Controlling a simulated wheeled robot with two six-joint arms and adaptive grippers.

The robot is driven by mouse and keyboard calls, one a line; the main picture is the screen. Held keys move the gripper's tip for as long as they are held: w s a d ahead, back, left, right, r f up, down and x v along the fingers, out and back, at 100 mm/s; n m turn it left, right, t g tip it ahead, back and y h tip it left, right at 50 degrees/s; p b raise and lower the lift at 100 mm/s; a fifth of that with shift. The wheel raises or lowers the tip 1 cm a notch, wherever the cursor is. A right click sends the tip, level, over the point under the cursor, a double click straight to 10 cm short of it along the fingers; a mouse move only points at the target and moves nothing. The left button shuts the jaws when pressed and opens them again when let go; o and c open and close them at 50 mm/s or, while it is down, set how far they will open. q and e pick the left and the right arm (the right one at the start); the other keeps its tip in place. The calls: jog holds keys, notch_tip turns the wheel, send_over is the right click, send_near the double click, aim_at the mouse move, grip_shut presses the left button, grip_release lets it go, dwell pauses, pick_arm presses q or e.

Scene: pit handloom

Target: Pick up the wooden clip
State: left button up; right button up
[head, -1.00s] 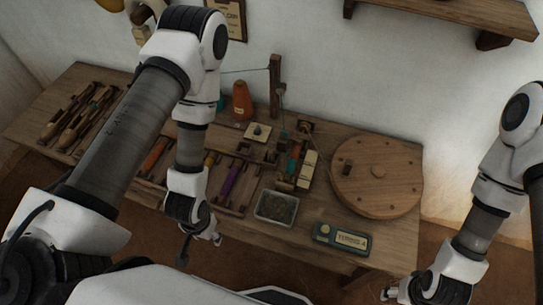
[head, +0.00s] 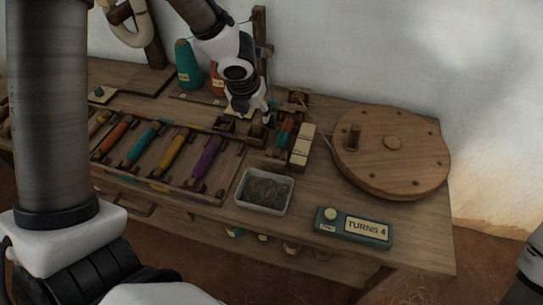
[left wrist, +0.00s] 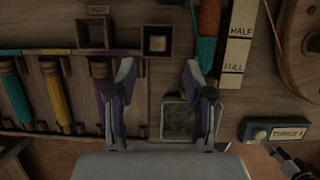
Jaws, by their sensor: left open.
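My left gripper (head: 258,114) is over the worktable, near two small dark square wooden boxes. Part of my right gripper (left wrist: 282,156) seems to show at the lower right of the left wrist view, too small to judge.
A rack of coloured bobbins (head: 150,185) is left of a metal tray (head: 264,191). A HALF/FULL gauge (head: 302,146), a round wooden disc (head: 392,165) and a TURNS 4 counter (head: 353,228) are to the right. Thread cones (head: 188,66) stand behind.

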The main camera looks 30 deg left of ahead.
aim_at(256, 122)
pick_arm(q)
jog(key=b+x, duration=0.2)
jog(key=x, duration=0.1)
jog(key=b+x, duration=0.2)
jog(key=x, duration=0.2)
jog(key=shift+w+a+r, duration=0.1)
jog(key=shift+w+a, duration=0.1)
jog(key=shift+a, duration=0.05)
jog(key=shift+w+f, duration=0.2)
jog(key=shift+r, duration=0.15)
pick_arm(e)
notch_tip(256, 122, down, 5)
jog(key=shift+f, duration=0.15)
pick_arm(q)
jog(key=c, duration=0.9)
pick_arm(e)
jog(key=shift+a, duration=0.1)
